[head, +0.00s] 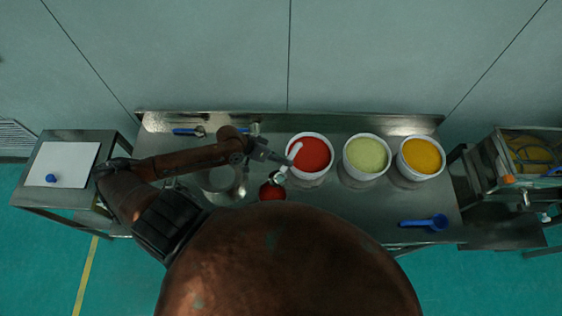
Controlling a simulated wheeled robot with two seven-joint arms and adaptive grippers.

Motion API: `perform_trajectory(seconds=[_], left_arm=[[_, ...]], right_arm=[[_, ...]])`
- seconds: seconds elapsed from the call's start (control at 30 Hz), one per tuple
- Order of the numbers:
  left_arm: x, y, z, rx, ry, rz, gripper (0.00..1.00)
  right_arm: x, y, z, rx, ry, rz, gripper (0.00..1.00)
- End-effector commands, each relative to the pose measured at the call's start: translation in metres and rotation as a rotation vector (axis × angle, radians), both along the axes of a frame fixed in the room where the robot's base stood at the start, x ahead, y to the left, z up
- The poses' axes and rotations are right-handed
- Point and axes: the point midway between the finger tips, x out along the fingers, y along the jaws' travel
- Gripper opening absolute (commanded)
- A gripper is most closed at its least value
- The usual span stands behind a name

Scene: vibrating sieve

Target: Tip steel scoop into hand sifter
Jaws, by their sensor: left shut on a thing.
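My left gripper (284,160), its arm reaching in from the left, is shut on the pale handle of the steel scoop (294,151). The scoop's bowl end (272,190) points toward me and shows red contents. It is left of and nearer than the bucket of red powder (330,155), apart from it. A round metal rim, which looks like the hand sifter (218,180), is to the left of the scoop. It is partly behind my left arm, and its inside is hard to make out. My right gripper is not in view.
A bucket of pale green powder (345,160) and one of orange-yellow powder (401,165) stand right of the red one. A blue scoop (425,223) lies at the front right. Blue-handled tools (188,131) lie at the back left. Side tables flank the steel bench.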

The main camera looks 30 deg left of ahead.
Motion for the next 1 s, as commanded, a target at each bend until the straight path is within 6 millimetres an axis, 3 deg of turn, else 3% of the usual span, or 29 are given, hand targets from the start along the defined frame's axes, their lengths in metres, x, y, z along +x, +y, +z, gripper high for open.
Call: perform_trajectory(seconds=[0.03, 0.2, 0.53, 1.0], left_arm=[[0.004, 0.000, 0.001, 0.006, 0.044, -0.001, 0.00], [0.010, 0.000, -0.009, 0.018, 0.210, 0.000, 0.00], [0.018, -0.002, -0.030, 0.038, 0.496, 0.000, 0.00], [0.018, -0.001, -0.036, 0.045, 0.582, -0.001, 0.00]], right_arm=[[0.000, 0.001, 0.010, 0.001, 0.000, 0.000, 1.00], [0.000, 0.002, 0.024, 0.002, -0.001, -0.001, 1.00], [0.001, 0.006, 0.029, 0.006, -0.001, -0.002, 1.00], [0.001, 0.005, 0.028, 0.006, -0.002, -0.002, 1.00]])
